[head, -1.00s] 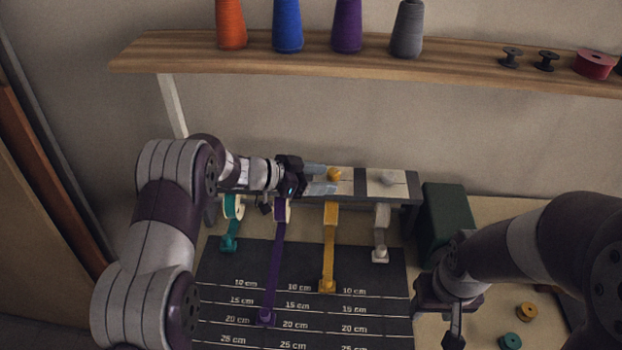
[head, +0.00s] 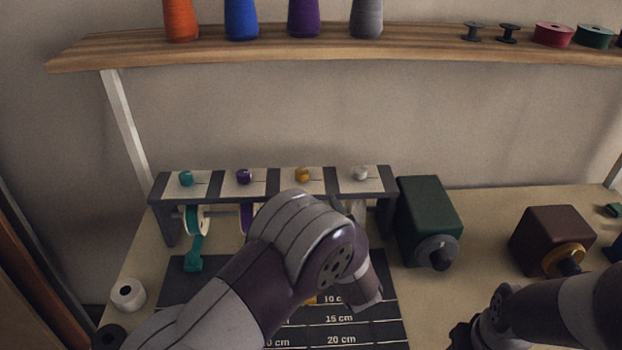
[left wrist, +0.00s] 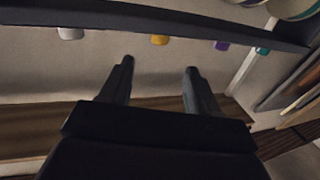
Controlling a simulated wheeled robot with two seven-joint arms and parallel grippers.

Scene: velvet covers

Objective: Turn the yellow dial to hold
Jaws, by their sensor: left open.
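The yellow dial (head: 302,174) sits on a pale panel on top of the dark ribbon rack (head: 392,198), between the purple dial (head: 244,176) and the white dial (head: 360,173). A thin line shows beside it on the panel; I cannot read any marking. In the left wrist view the yellow dial (left wrist: 159,40) shows beyond the fingers. My left gripper (left wrist: 160,68) is open, empty and apart from the dial. My left arm hides it in the head view. My right gripper (head: 462,335) is partly cut off at the bottom edge; its jaws are unclear.
A teal dial (head: 186,178) is at the rack's left end. A green box (head: 425,210) stands right of the rack, and a brown box (head: 550,235) farther right. A shelf (head: 420,45) with thread cones runs above. My left arm covers much of the measuring mat (head: 385,325).

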